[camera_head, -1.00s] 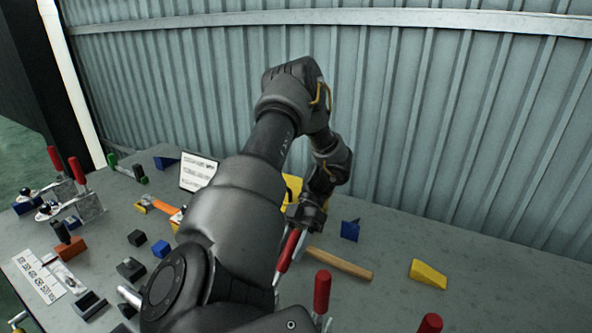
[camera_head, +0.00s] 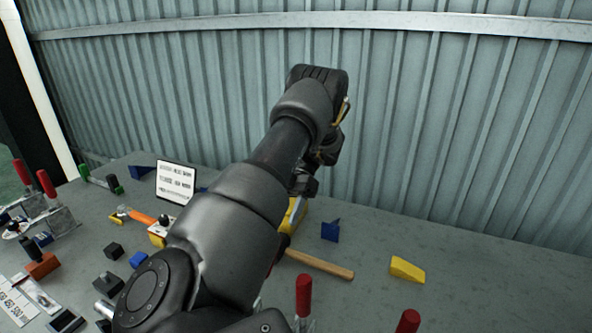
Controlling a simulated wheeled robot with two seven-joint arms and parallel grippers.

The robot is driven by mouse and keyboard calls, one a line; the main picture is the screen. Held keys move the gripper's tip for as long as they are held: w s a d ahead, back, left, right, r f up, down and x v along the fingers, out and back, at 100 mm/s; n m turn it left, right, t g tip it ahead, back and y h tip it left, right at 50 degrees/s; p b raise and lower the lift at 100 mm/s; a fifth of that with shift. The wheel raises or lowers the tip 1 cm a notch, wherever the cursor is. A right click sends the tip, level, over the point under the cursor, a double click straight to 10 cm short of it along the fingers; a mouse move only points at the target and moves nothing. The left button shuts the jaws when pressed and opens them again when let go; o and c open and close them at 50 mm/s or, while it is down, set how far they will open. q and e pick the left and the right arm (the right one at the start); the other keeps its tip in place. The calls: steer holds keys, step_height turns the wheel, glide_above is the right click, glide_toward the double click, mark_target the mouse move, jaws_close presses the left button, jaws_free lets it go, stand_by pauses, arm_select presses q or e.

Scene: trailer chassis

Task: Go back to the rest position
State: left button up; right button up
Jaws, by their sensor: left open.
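My left arm reaches in from the bottom of the head view and bends down at its far end, over the workbench (camera_head: 460,290). My left gripper (camera_head: 303,186) hangs beyond the forearm, partly hidden by it. It is open, and nothing shows between its fingers. It is near a yellow object (camera_head: 296,212) that is mostly hidden behind my arm. My right gripper is not in view.
A wooden handle (camera_head: 320,264), blue bracket (camera_head: 330,231) and yellow wedge (camera_head: 407,269) lie right of my arm. Red clamp handles (camera_head: 303,295) stand in front. Left are a sign (camera_head: 175,183), blocks and clamps. A corrugated wall (camera_head: 440,130) closes the back.

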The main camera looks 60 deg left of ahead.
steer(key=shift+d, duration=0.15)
arm_select(q)
steer(key=x, duration=0.9)
steer(key=shift+s+d+b, duration=0.2)
steer(key=shift+s+b, duration=0.1)
steer(key=shift+b, duration=0.1)
steer(key=shift+s+d+f, duration=0.25)
steer(key=shift+s+f, duration=0.05)
steer(key=shift+f, duration=0.1)
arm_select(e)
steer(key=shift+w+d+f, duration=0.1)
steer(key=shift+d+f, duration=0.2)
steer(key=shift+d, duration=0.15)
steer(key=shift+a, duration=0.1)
